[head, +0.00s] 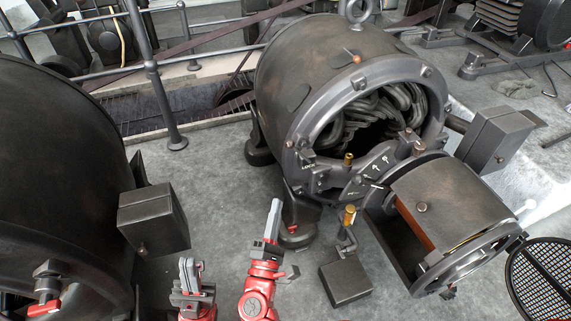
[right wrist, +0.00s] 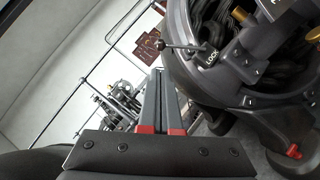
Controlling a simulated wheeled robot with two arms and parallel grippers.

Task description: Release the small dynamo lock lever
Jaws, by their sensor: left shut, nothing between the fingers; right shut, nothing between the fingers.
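The small dynamo (head: 320,55) stands in the middle of the head view, its round end open on the coils. A lock lever (right wrist: 188,48) with a dark ball end shows beside the LOCK label (right wrist: 211,58) in the right wrist view. In the head view the label (head: 308,166) sits at the lower left of the rim; the lever there is too small to make out clearly. My right gripper (head: 275,208) is shut and empty, pointing up, below and left of the label and apart from it. My left gripper (head: 189,270) is shut and empty, lower and further left.
A larger dynamo (head: 60,180) with a grey box (head: 153,220) and a red-handled lever (head: 44,309) stands at the left. A cylindrical housing (head: 450,195) juts out at the right. A small block (head: 345,282) lies below. Railings (head: 155,75) run behind; the floor between the dynamos is clear.

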